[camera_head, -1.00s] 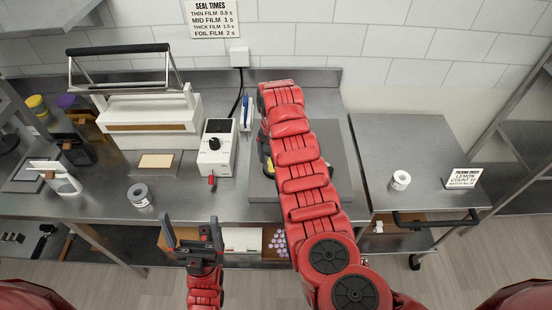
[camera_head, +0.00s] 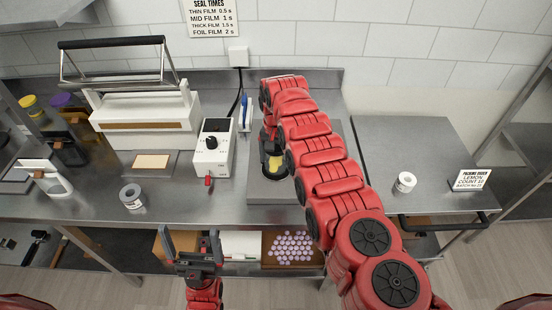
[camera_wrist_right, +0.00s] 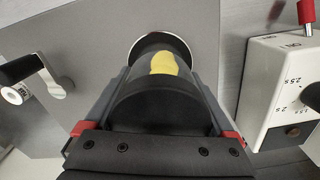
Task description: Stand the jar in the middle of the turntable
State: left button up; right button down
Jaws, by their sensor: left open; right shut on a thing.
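The jar (camera_wrist_right: 165,68), dark-walled with yellow contents, is between the fingers of my right gripper (camera_wrist_right: 160,100), which is shut on it. In the head view the jar (camera_head: 276,165) shows beside my red right arm, above a grey square plate (camera_head: 262,190). In the right wrist view a round disc with a bright rim (camera_wrist_right: 189,47), apparently the turntable, lies at the jar's far end. I cannot tell whether the jar touches it or is centred. My left gripper (camera_head: 191,246) is open and empty at the bench's front edge.
A white control box (camera_head: 213,150) stands left of the plate; it is close on the right in the wrist view. A black handle (camera_wrist_right: 25,68) is on the left there.

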jog(key=shift+f, duration=0.15)
grip_release()
jog(key=shift+r, duration=0.4)
notch_tip(320, 180, up, 2)
jog(key=shift+r+p, duration=0.1)
jog(key=shift+p, duration=0.45)
notch_tip(320, 180, up, 5)
jog(key=b, duration=0.2)
jog(key=shift+r+b, duration=0.15)
jog(key=shift+b, duration=0.15)
notch_tip(320, 180, up, 4)
jog(key=shift+f+p, duration=0.2)
jog(key=shift+p, duration=0.2)
jog(key=shift+r, duration=0.15)
